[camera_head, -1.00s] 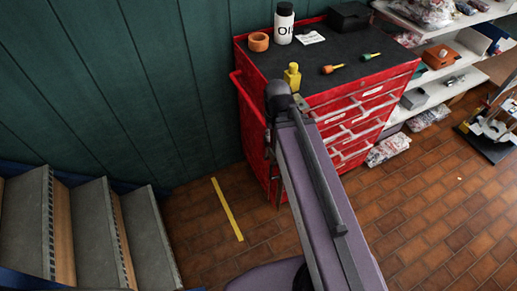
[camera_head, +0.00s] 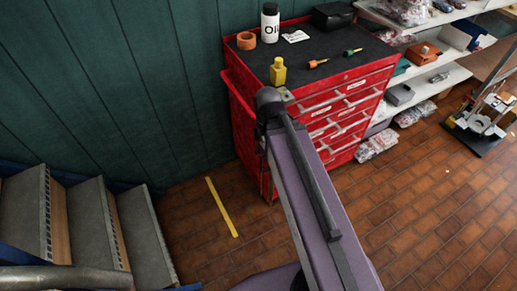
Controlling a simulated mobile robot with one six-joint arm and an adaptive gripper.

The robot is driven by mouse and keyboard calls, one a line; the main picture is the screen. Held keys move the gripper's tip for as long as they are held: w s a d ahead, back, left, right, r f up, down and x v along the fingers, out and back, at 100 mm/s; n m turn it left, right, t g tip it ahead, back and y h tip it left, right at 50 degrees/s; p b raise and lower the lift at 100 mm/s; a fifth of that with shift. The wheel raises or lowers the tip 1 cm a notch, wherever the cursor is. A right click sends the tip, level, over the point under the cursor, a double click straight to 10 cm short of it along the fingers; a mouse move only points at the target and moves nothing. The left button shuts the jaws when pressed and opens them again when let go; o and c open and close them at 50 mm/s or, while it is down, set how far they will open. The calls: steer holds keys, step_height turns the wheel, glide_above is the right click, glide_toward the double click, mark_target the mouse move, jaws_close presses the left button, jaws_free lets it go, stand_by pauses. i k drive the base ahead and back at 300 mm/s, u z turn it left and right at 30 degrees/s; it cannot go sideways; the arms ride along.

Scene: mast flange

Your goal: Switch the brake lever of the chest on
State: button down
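The red tool chest (camera_head: 243,128) stands against the green wall, with labelled drawers on its front and a dark top. A red side handle (camera_head: 232,95) runs along its left side. I cannot make out the brake lever; the lower part of the chest is partly hidden behind a long purple-grey beam with a dark tube, which seems to be my arm. The beam's dark rounded end overlaps the chest's front left corner in the picture. I cannot tell whether it touches. My gripper's fingers do not show.
A white bottle (camera_head: 270,22), an orange ring (camera_head: 246,40), a yellow bottle (camera_head: 278,72) and screwdrivers stand or lie on the chest. Shelves (camera_head: 440,80) are to the right. Grey steps (camera_head: 85,225) are at left. Open tiled floor (camera_head: 430,210) lies at right. A grey metal cylinder enters lower left.

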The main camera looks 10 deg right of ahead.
mark_target(256, 137)
steer(key=z, duration=0.35)
steer(key=k, duration=0.9)
steer(key=u, duration=0.2)
steer(key=i, duration=0.5)
steer(key=u, duration=0.05)
